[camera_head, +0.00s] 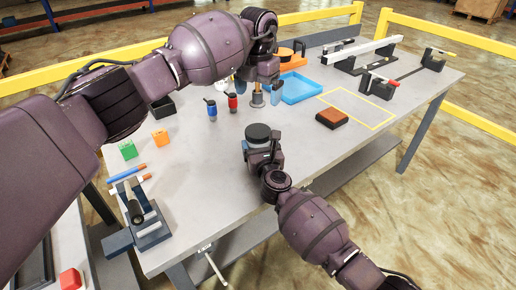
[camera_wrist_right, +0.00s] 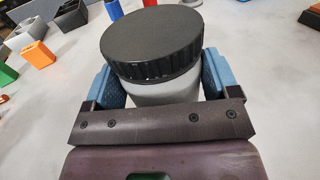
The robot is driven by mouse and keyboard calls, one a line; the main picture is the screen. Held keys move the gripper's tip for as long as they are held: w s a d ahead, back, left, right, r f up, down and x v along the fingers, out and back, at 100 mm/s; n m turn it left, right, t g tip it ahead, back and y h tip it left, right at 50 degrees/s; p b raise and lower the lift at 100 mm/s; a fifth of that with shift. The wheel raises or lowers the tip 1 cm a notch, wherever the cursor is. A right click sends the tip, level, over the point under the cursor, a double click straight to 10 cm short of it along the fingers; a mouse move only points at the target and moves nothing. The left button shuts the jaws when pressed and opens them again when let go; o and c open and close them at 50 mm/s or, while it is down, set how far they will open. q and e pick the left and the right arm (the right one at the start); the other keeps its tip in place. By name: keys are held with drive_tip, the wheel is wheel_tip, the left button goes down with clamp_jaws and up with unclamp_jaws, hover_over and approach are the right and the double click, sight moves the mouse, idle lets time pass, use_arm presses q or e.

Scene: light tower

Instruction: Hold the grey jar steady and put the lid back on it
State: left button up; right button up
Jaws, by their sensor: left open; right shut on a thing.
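The grey jar (camera_wrist_right: 168,90) stands upright between the blue finger pads of my right gripper (camera_wrist_right: 165,82), which is shut on it. In the head view my right gripper (camera_head: 261,151) is near the table's front middle and hides most of the jar. The black lid (camera_wrist_right: 152,42), with a ribbed rim, lies on top of the jar and covers its mouth; it also shows in the head view (camera_head: 258,132). I cannot tell whether it is fully seated. My left gripper (camera_head: 258,92) is open, pointing down, above and behind the jar, apart from the lid.
A small metal post stands under my left gripper. Blue (camera_head: 211,108) and red (camera_head: 232,102) bottles stand left of it, a blue tray (camera_head: 302,88) right. A brown block (camera_head: 332,118) lies by a yellow outline. Green (camera_head: 128,150) and orange (camera_head: 160,137) blocks are left.

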use_arm(q)
drive_tip(key=shift+r, duration=0.1)
use_arm(e)
drive_tip(key=o, duration=1.6)
drive_tip(key=shift+s+d, duration=0.15)
drive_tip(key=shift+s, duration=0.25)
drive_tip(key=p+v, duration=0.2)
drive_tip(key=v, duration=0.7)
drive_tip(key=shift+s, duration=0.1)
use_arm(q)
drive_tip(key=r, duration=0.5)
drive_tip(key=shift+s+r+p, duration=0.1)
drive_tip(key=shift+s+p, duration=0.1)
drive_tip(key=shift+p, duration=0.1)
use_arm(e)
drive_tip(key=shift+s, duration=0.4)
drive_tip(key=shift+d, duration=0.1)
